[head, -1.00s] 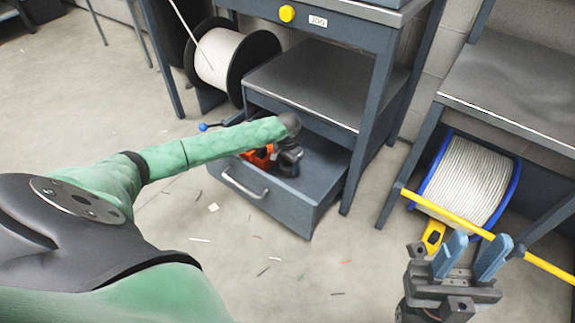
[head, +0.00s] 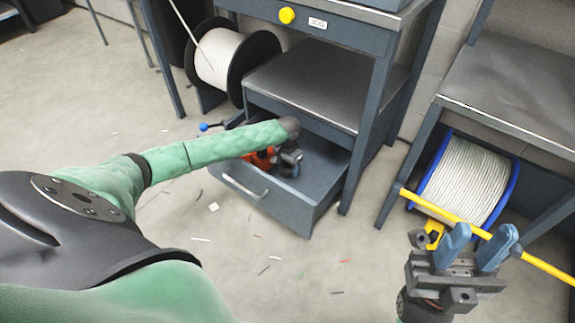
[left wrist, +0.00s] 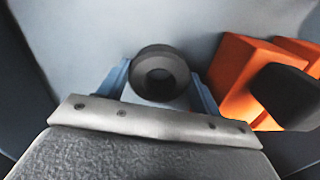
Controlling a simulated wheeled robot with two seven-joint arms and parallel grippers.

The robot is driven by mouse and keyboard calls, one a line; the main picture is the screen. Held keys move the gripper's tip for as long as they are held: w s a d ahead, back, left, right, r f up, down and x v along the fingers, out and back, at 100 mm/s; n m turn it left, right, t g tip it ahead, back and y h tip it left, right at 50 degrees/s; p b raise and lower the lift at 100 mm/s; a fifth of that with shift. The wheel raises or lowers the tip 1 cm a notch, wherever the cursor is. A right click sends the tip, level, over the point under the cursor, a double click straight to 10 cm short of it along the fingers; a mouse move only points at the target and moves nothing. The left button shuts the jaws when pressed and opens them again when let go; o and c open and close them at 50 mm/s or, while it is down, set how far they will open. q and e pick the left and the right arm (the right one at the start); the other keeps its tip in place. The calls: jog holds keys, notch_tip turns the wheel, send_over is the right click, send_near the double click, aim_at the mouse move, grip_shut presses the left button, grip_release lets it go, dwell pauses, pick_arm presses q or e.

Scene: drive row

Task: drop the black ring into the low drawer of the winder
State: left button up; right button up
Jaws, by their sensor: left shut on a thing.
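The low drawer (head: 272,207) of the winder (head: 330,75) stands pulled out near the floor. My left arm reaches over its front, and my left gripper (head: 287,168) is down inside the drawer. In the left wrist view, the left gripper (left wrist: 162,88) is shut on the black ring (left wrist: 160,70), with a blue finger on either side. The ring is above or near the drawer floor (left wrist: 90,30); I cannot tell whether it touches. In the head view the ring is hidden. My right gripper (head: 480,247) is open and empty at the lower right.
An orange thing with a black part (left wrist: 250,80) lies in the drawer, right beside the left gripper in the wrist view. A yellow bar (head: 450,217) and a blue-rimmed cable spool (head: 465,180) are close to my right gripper. The floor before the drawer holds only small scraps.

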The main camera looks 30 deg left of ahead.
pick_arm(q)
jog(key=o, duration=1)
